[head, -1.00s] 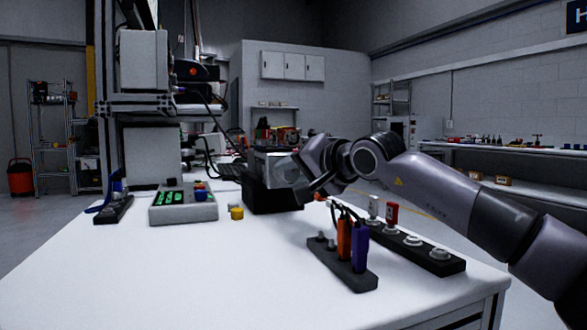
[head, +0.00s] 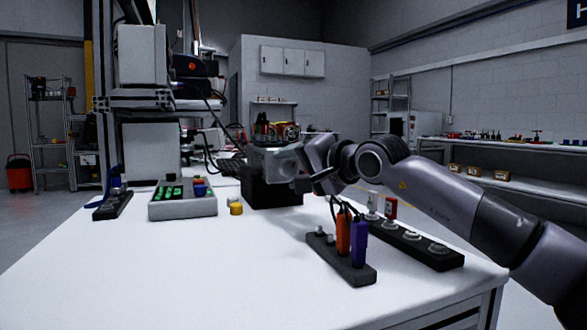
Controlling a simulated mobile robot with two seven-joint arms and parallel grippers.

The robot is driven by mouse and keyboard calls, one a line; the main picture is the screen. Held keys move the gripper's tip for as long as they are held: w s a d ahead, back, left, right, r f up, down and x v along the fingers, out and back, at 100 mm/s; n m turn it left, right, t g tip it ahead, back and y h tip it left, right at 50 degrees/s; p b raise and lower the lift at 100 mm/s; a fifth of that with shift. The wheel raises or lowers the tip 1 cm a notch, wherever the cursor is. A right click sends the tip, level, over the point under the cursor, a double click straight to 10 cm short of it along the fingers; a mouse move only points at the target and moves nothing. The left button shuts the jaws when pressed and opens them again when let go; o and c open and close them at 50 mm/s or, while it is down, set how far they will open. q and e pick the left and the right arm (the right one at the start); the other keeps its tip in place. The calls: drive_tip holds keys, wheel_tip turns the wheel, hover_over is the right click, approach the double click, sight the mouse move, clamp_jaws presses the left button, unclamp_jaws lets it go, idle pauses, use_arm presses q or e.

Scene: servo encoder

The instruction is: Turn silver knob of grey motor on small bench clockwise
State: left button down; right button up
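The grey motor (head: 268,162) sits on a black base (head: 272,194) at the middle back of the white bench (head: 190,265). My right gripper (head: 308,170) is at the motor's right side, with its arm reaching in from the right. Its fingers are small and dark here, and I cannot tell whether they are open, or whether they touch the motor. The silver knob is not clearly distinguishable; the gripper may hide it. My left gripper is not in view.
A grey box with green displays (head: 183,200) and a small yellow cap (head: 236,208) stand left of the motor. A black strip with orange and purple plugs (head: 342,260) and a strip with round silver pieces (head: 416,244) lie under my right arm. The front left bench is clear.

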idle(0.3)
drive_tip(key=v, duration=0.7)
drive_tip(key=shift+s+d, duration=0.1)
drive_tip(key=shift+s, duration=0.05)
idle(0.4)
